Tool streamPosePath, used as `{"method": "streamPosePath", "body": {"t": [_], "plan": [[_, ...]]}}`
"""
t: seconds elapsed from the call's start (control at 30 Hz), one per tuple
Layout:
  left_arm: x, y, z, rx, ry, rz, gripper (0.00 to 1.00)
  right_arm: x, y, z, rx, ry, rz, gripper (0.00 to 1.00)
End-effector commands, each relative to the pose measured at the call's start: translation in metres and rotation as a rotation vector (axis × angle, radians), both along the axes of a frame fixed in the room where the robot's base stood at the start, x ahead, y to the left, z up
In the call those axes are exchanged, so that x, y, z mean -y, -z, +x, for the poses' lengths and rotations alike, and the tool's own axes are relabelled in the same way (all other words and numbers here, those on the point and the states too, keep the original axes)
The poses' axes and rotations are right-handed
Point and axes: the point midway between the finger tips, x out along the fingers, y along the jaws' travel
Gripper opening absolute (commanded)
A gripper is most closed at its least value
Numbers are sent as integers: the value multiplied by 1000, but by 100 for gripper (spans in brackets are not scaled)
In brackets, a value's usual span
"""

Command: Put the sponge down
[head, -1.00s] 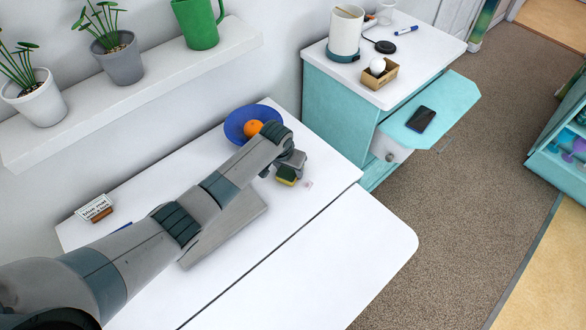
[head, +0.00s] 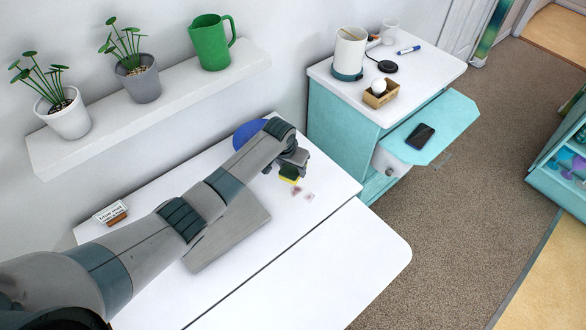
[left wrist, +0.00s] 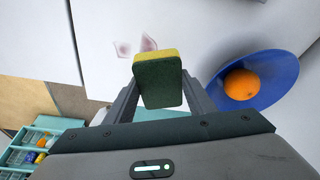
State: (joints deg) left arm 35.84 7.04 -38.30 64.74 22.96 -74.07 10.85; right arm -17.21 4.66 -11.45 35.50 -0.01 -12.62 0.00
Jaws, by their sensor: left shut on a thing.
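My left gripper (head: 290,167) is shut on the sponge (head: 289,173), over the white table near its right end. The sponge is yellow with a dark green side. In the left wrist view the sponge (left wrist: 158,82) sits between the two fingers (left wrist: 160,92), its green side facing the camera. I cannot tell whether it touches the table. Faint pinkish marks (head: 302,193) lie on the table just beside it, and they also show in the left wrist view (left wrist: 148,43). My right gripper is in neither view.
A blue bowl (head: 246,132) stands behind the left arm, with an orange (left wrist: 241,85) in it. A small sign (head: 111,212) is at the table's left. A teal cabinet (head: 335,105) with an open drawer holding a phone (head: 420,136) stands right. The front tabletop (head: 330,260) is clear.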

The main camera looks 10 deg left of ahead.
Motion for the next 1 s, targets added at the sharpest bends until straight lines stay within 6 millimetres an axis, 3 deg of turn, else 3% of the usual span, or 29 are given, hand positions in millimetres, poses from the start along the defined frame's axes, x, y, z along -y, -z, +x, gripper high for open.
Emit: {"method": "streamPosePath", "body": {"t": [0.5,0.67,0.87,1.0], "plan": [[0,0,0,0,-1,1,32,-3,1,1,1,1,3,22],[-4,-10,7,5,-17,2,32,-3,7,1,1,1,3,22],[-15,-55,23,12,-85,3,32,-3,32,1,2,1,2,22],[-26,-102,20,13,-146,4,32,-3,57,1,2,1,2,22]]}}
